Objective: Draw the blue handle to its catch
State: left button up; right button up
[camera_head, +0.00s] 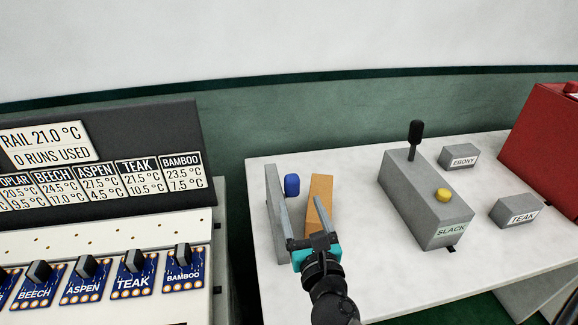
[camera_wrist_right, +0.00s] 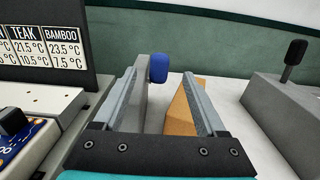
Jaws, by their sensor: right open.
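The blue handle (camera_head: 292,185) is a short rounded knob near the left end of the white table. It also shows in the wrist view (camera_wrist_right: 158,67), just beyond and between the fingertips, nearer the left finger. My right gripper (camera_head: 298,197) is open and empty, its fingers pointing toward the handle. It does not visibly grip the handle; the exact gap is hard to tell. A grey upright plate (camera_head: 272,190) stands left of the handle and an orange block (camera_head: 321,188) right of it. The handle's catch is not identifiable. My left gripper is out of view.
A grey box marked SLACK (camera_head: 420,190) with a black lever and yellow button stands to the right. Small EBONY (camera_head: 459,157) and TEAK (camera_head: 517,211) blocks and a red box (camera_head: 545,140) lie further right. A labelled board panel (camera_head: 110,270) is left, across a gap.

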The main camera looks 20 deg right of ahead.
aim_at(290, 174)
jog(key=x, duration=1.3)
jog(key=shift+s, duration=0.1)
grip_shut()
dwell(1.1)
